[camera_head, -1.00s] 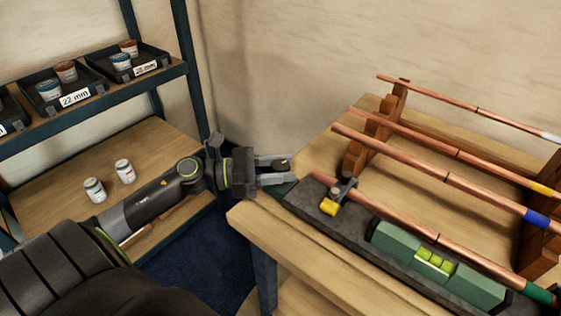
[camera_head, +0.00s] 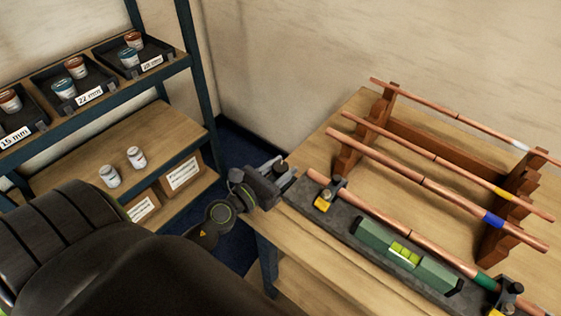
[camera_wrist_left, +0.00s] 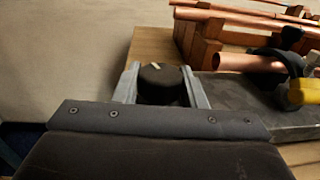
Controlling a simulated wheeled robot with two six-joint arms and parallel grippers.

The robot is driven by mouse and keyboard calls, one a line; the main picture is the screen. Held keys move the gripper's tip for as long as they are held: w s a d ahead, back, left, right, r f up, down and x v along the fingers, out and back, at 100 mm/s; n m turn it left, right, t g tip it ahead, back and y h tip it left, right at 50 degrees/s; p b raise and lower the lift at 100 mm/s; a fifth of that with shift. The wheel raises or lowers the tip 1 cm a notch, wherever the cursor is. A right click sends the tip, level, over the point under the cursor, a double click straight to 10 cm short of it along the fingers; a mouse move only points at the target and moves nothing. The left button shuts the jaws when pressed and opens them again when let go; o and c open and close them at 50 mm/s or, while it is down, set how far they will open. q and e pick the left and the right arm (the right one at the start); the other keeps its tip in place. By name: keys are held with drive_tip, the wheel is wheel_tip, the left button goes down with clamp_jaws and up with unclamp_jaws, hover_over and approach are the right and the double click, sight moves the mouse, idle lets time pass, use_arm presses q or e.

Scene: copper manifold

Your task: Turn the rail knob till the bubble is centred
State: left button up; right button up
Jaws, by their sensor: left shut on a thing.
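The rail knob (camera_wrist_left: 160,84) is a dark round knob with a pale mark on top, at the left end of the grey rail (camera_head: 336,219). My left gripper (camera_wrist_left: 160,88) is shut on it, with one finger on each side. In the head view the left gripper (camera_head: 284,172) is at the rail's left end and mostly hides the knob. The green spirit level (camera_head: 375,237) lies along the rail. Its yellow-green vial (camera_head: 404,253) faces up, but the bubble is too small to place. My right gripper is not in view.
Clamps with yellow parts (camera_head: 322,203) hold a copper pipe (camera_head: 390,228) along the rail. Several more pipes rest on a wooden rack (camera_head: 343,157) behind. A shelf (camera_head: 160,197) with jars, trays and boxes stands at the left. Bare wall lies beyond the bench.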

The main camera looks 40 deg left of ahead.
use_arm(q)
drive_tip(key=shift+y, duration=0.3)
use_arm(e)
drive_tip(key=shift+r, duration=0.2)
use_arm(q)
drive_tip(key=o, duration=1)
drive_tip(key=shift+c, duration=0.2)
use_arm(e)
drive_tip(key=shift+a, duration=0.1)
use_arm(q)
drive_tip(key=shift+f, duration=0.15)
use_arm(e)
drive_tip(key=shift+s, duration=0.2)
